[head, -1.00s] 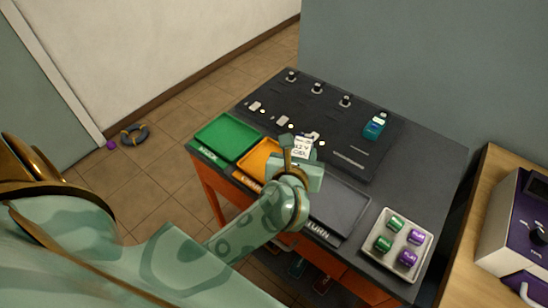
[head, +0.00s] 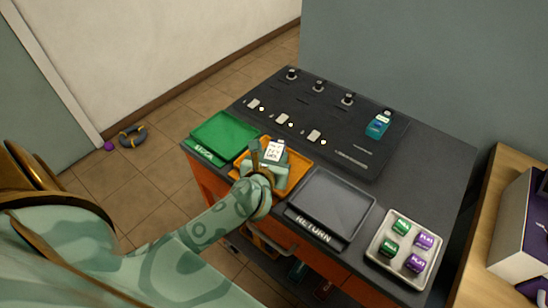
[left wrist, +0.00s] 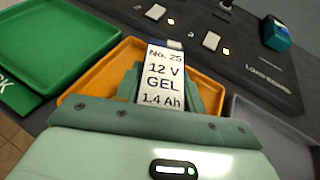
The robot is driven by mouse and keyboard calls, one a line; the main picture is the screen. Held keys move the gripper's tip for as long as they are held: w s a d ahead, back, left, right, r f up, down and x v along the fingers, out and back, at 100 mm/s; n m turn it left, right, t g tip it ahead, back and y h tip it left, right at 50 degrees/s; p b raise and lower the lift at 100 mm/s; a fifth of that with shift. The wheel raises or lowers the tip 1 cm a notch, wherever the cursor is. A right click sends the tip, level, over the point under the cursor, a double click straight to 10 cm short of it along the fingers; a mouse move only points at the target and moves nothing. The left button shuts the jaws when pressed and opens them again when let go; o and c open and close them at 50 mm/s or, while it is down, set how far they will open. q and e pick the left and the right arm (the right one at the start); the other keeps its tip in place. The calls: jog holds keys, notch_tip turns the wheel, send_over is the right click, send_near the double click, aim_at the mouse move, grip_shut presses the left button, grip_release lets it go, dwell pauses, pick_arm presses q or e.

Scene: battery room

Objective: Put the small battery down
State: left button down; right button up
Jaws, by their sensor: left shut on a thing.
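The small battery (head: 275,150) has a white top label; in the left wrist view the battery (left wrist: 161,75) reads No. 25, 12 V, GEL, 1.4 Ah. My left gripper (head: 270,163) is shut on it, with the fingers on both sides; it also shows in the left wrist view (left wrist: 163,90). Battery and gripper are over the orange tray (head: 299,167), which also shows in the left wrist view (left wrist: 90,84). The battery's underside is hidden, so I cannot tell whether it touches the tray. My right gripper is not in view.
A green tray (head: 226,134) lies to the left and an empty dark RETURN tray (head: 331,205) to the right. Behind is a black board (head: 330,115) with a teal battery (head: 378,125). A pale tray (head: 377,254) at the right holds green and purple cells.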

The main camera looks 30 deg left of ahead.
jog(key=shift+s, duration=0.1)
pick_arm(q)
jog(key=c, duration=1)
grip_release()
jog(key=shift+c, duration=0.2)
jog(key=shift+o, duration=0.9)
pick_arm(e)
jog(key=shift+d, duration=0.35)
pick_arm(q)
jog(key=shift+r, duration=0.1)
jog(key=shift+s+d+r, duration=0.1)
jog(key=shift+s, duration=0.15)
jog(key=p+v, duration=0.2)
jog(key=v, duration=0.9)
jog(key=shift+s+r, duration=0.1)
jog(key=shift+s, duration=0.2)
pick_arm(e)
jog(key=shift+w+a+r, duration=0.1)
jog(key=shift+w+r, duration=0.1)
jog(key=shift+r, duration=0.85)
